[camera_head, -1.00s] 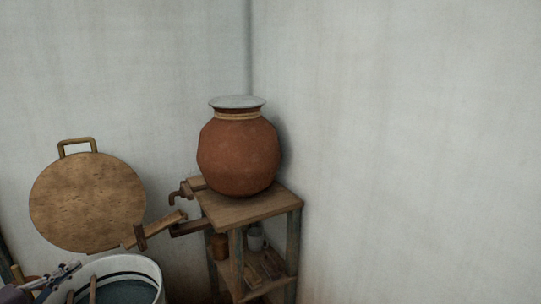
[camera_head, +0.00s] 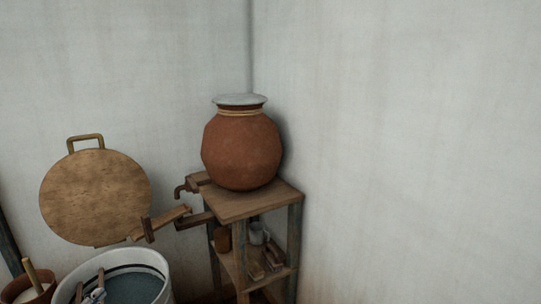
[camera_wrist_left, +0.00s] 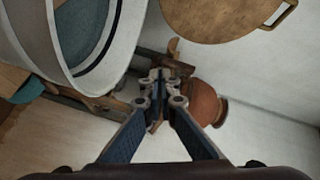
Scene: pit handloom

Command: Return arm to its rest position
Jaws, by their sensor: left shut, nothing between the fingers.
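The rest of the left arm is out of the head view. My right gripper is in neither view.
A white tub (camera_head: 157,262) holding dark liquid and a brown pot (camera_head: 38,296) with a stick stand at lower left. A round wooden lid (camera_head: 95,197) leans by the wall. A clay pot (camera_head: 241,150) sits on a wooden stand (camera_head: 255,203). The right side shows bare wall.

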